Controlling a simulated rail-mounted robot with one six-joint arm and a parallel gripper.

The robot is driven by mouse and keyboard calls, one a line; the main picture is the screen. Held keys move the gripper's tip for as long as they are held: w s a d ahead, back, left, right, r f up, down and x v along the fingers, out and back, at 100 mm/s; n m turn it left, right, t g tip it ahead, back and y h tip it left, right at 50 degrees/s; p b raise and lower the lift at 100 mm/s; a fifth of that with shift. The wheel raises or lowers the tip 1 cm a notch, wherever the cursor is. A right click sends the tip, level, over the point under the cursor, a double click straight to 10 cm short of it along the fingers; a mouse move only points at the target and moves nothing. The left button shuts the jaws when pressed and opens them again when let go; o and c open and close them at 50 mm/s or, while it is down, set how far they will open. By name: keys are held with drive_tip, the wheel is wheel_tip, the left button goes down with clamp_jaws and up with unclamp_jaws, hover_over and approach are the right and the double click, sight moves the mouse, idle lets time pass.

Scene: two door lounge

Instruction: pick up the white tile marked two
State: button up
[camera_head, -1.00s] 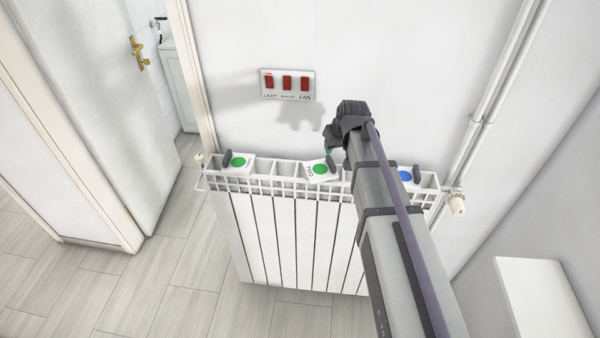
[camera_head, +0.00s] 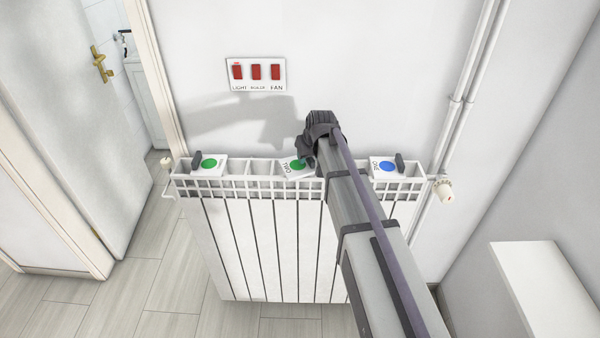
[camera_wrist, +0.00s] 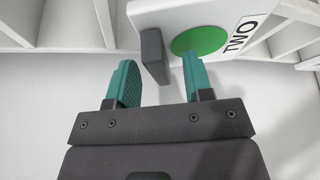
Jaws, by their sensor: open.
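The white tile marked TWO (camera_head: 291,164), with a green dot, lies tilted on top of the radiator in the head view. In the wrist view this tile (camera_wrist: 227,14) fills the top middle, with its green dot, the word TWO and a dark upright handle (camera_wrist: 155,56). My gripper (camera_wrist: 159,75) is open, its teal fingers pointing at the tile. The handle shows between the two fingertips; I cannot tell whether it is within their reach. In the head view my gripper (camera_head: 319,128) is over the tile's right side and hides its handle.
The white radiator (camera_head: 250,240) stands against the wall. A green-dot tile (camera_head: 226,169) lies on its left part and a blue-dot tile (camera_head: 373,174) on its right. A white block (camera_head: 545,285) stands at lower right.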

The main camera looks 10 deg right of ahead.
drive_tip(key=shift+r, duration=0.15)
clamp_jaws()
idle(0.4)
